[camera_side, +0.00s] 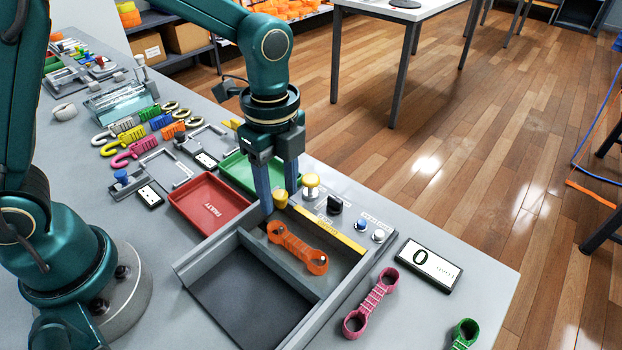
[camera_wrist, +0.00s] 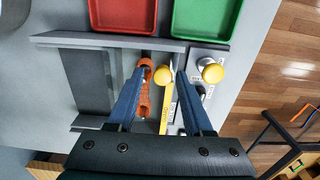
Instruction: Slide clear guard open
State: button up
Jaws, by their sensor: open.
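The fixture (camera_side: 190,266) is a grey box with an orange strap (camera_side: 293,246) lying in its right-hand bay; the strap also shows in the wrist view (camera_wrist: 144,100). A yellow knob (camera_side: 281,200) stands at the far end of that bay, beside a yellow strip (camera_side: 330,231). I cannot clearly make out the clear guard's pane itself. My gripper (camera_side: 280,204) points down with its fingers apart, one on either side of the yellow knob (camera_wrist: 162,76). I cannot tell whether either finger touches it.
A second yellow-topped knob (camera_side: 311,181), a black knob (camera_side: 334,204) and small buttons sit right of the bay. A red tray (camera_side: 208,203) and a green tray (camera_side: 237,174) lie behind. A pink strap (camera_side: 371,303) and a counter display (camera_side: 427,265) lie at right.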

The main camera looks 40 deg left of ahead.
jog(key=shift+w+r, duration=0.1)
jog(key=shift+r, duration=2.1)
jog(key=c, duration=0.4)
jog(key=shift+r, duration=0.3)
jog(key=shift+c, duration=1.3)
notch_tip(320, 180, up, 5)
jog(key=shift+r, duration=0.2)
